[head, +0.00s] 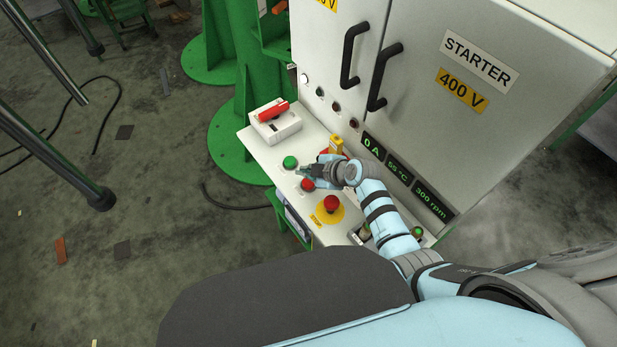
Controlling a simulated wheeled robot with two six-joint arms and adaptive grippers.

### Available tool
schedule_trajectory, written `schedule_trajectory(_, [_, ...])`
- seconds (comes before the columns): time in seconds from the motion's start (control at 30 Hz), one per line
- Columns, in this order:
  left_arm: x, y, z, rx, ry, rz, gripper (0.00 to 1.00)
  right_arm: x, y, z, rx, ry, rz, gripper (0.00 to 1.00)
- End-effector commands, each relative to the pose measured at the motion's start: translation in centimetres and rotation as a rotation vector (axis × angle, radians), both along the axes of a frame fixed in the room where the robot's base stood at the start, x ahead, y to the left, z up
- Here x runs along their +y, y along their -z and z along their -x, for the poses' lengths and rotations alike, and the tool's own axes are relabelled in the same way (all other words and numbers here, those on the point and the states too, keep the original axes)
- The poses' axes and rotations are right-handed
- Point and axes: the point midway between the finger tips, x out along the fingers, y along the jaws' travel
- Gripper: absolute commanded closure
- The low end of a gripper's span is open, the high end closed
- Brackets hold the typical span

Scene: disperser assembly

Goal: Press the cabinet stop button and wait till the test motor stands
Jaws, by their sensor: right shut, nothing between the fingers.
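The starter cabinet (435,130) stands at the right with a sloped white control panel (262,150) at its front. On the panel are a green button (290,162), a smaller red button (307,185) and a red mushroom button (331,203) on a yellow disc. My right gripper (304,172) is shut and empty, over the panel between the green and smaller red buttons. I cannot tell whether its tips touch the red button. The cabinet displays (399,172) read 0 A, about 55 °C and 300 rpm. My left gripper and the test motor are not identifiable in view.
A white box with a red rotary handle (273,111) sits on the panel's far left. A yellow padlock-like part (336,144) stands behind my gripper. Black door handles (352,57) project from the cabinet. Green columns (240,135) rise at left; floor beyond holds cables.

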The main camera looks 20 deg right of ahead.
Motion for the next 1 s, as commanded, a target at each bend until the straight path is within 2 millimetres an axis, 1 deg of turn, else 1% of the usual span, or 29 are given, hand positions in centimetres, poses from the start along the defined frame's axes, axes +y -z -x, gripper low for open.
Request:
schedule_trajectory(0.03, [0.0,-1.0,0.0,0.000,0.000,0.000,0.58,0.0,-1.0,0.0,0.000,0.000,0.000,1.00])
schedule_trajectory(0.2, [0.0,-2.5,0.0,0.000,0.000,0.000,0.58,0.0,-2.6,0.0,0.000,0.000,0.000,1.00])
schedule_trajectory(0.27, [0.0,-2.8,0.0,0.000,0.000,0.000,0.58,0.0,-2.9,0.0,0.001,-0.001,0.000,1.00])
schedule_trajectory(1.0, [0.0,-2.5,0.0,0.000,0.000,0.000,0.58,0.0,-2.7,0.0,0.001,-0.001,0.000,1.00])
